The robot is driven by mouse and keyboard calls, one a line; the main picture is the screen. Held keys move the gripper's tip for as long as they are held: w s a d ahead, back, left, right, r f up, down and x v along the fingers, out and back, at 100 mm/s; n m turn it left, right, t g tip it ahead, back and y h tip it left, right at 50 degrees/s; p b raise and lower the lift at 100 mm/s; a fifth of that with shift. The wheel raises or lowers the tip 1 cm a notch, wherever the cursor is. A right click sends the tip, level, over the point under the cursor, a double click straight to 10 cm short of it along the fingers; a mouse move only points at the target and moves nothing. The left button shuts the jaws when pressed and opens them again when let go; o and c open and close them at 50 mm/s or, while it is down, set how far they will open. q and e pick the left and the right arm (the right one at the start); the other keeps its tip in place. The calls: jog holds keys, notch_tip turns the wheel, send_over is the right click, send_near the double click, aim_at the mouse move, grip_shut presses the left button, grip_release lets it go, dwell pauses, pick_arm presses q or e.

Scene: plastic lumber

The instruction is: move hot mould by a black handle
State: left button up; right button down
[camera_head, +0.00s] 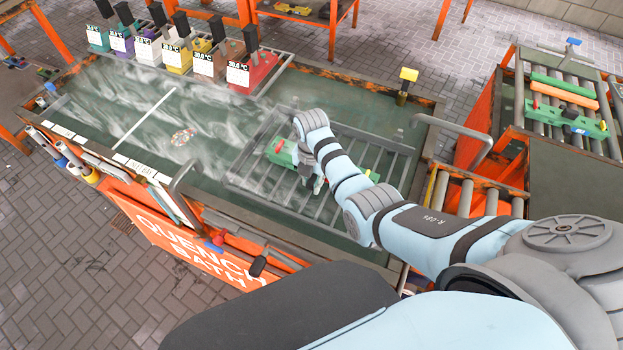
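Several coloured moulds with upright black handles stand in a row on a rack at the back left, among them a yellow mould (178,57) and a red mould (262,72). Each has a small temperature label; those I can make out read about 30 °C. A green block (281,154), perhaps a mould, lies on the slatted grate (250,190) in the quench bath, partly hidden by my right wrist. My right gripper (318,186) points down beside this block, over the grate. Its fingers are small and mostly hidden, so its opening and contact are unclear. My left gripper is out of view.
Roller conveyors (470,195) lie to the right, one carrying green and orange lumber (565,90).

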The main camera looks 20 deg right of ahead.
jog(key=shift+f, duration=0.25)
dwell(0.7)
jog(key=c, duration=0.9)
grip_release()
jog(key=shift+s, duration=0.1)
jog(key=shift+c, duration=0.2)
notch_tip(320, 180, up, 2)
jog(key=shift+r+p, duration=0.2)
jog(key=shift+p, duration=0.75)
notch_tip(320, 180, up, 4)
jog(key=shift+f, duration=0.2)
jog(key=shift+r, duration=0.5)
